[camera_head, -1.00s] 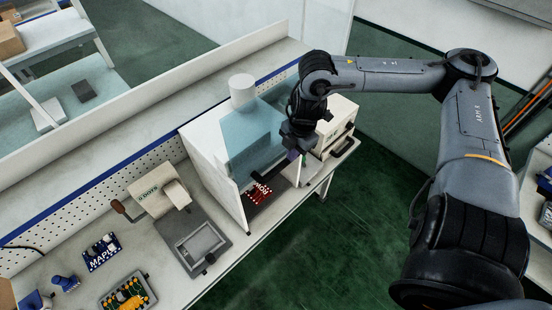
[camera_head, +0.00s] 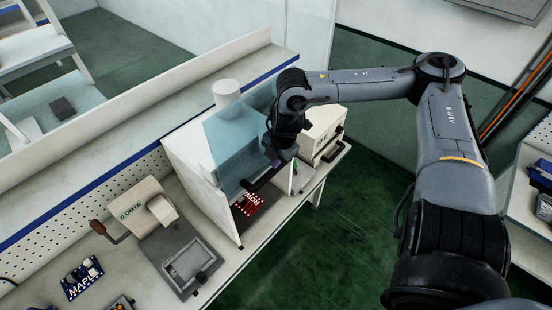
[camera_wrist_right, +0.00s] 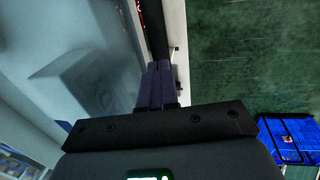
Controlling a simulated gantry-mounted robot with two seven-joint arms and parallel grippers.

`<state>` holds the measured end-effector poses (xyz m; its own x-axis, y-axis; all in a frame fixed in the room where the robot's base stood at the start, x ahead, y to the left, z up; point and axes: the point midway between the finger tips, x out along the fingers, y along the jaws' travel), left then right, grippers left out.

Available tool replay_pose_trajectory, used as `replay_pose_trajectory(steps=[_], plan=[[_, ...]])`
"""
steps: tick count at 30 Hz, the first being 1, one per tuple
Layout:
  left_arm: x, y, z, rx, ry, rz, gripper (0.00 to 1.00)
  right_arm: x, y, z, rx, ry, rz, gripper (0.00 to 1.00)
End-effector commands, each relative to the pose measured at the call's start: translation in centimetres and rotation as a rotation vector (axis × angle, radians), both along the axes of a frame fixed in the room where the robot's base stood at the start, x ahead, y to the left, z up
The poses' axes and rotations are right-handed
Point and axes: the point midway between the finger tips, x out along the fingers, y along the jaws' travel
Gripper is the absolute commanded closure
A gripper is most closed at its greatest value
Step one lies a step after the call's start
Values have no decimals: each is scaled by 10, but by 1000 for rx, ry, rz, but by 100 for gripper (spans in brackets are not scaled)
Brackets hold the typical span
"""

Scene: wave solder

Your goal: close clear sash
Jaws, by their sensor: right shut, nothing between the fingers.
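The clear sash (camera_head: 232,150) is a bluish see-through panel at the front of a white cabinet (camera_head: 190,165). Its dark handle bar (camera_head: 262,181) runs along its lower edge. A gap shows below the handle, and a red board (camera_head: 247,204) is visible inside. My right gripper (camera_head: 281,162) is at the right end of the handle, shut and empty. My left gripper is out of view.
A cream machine (camera_head: 322,135) with a dark handle stands right of the cabinet. A cream press (camera_head: 148,210) and a grey frame (camera_head: 188,263) lie left of it. A blue board (camera_head: 82,278) is at lower left.

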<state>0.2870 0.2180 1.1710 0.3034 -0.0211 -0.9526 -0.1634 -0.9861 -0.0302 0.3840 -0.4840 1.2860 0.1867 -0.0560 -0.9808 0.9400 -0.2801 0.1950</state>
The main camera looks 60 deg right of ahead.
Motion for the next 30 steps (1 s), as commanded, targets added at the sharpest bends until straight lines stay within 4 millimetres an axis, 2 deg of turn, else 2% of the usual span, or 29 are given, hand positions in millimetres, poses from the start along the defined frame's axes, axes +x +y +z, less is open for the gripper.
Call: replay_pose_trajectory(steps=[1,3,9,25,30], plan=[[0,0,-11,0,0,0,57,0,-1,-11,0,0,-1,100],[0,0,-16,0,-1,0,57,0,-1,-17,-1,0,-1,100],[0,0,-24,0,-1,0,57,1,-1,-26,-1,-1,-2,100],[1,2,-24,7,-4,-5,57,1,-2,-28,0,-1,-4,100],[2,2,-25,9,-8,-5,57,2,-10,-38,4,-2,-27,100]])
